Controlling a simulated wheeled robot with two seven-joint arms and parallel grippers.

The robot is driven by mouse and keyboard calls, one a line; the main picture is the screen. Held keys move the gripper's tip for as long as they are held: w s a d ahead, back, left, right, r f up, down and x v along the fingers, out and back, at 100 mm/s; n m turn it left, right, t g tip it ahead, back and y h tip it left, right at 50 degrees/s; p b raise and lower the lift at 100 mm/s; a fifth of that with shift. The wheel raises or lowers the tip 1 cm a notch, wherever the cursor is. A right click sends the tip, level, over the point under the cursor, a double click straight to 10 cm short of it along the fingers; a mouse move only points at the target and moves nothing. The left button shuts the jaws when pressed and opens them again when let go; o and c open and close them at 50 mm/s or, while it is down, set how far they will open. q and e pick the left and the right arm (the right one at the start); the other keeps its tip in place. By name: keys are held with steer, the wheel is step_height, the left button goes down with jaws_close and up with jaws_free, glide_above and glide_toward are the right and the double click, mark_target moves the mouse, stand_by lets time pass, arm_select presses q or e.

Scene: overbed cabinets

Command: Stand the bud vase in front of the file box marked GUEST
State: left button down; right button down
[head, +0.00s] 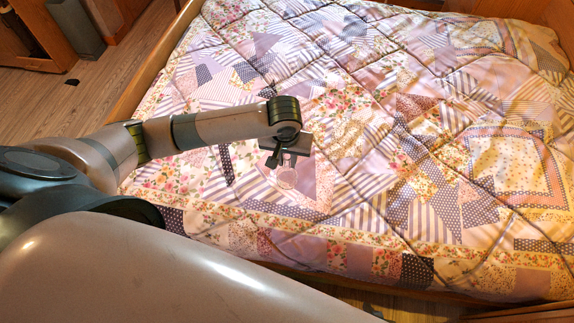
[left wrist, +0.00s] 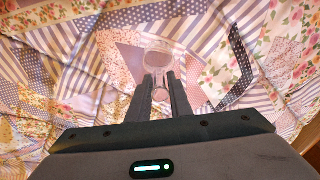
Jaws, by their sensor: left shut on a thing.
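My left gripper (head: 281,161) is over the bed, with its fingers pointing down. It is shut on a small clear, glassy thing, the bud vase (head: 287,178), which is hard to make out against the quilt. In the left wrist view the fingers (left wrist: 160,84) close on the vase (left wrist: 158,58), whose pale round rim shows beyond the fingertips. How high it hangs over the quilt I cannot tell. The file box marked GUEST is not in view. My right gripper is not in view.
A bed with a patchwork quilt (head: 370,130) fills most of the view. Wooden floor (head: 60,110) lies to the left, with a wooden cabinet (head: 25,45) and a grey upright thing (head: 75,28) at the top left. The quilt is clear of other objects.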

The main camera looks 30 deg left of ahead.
mark_target(286, 176)
arm_select(q)
steer(key=shift+f, duration=1.95)
steer(key=c, duration=1.6)
jaws_free()
steer(key=r, duration=0.4)
steer(key=s+r, duration=0.1)
steer(key=r, duration=0.7)
steer(key=shift+s+d, duration=0.25)
steer(key=shift+s, duration=0.15)
steer(key=shift+c, duration=0.3)
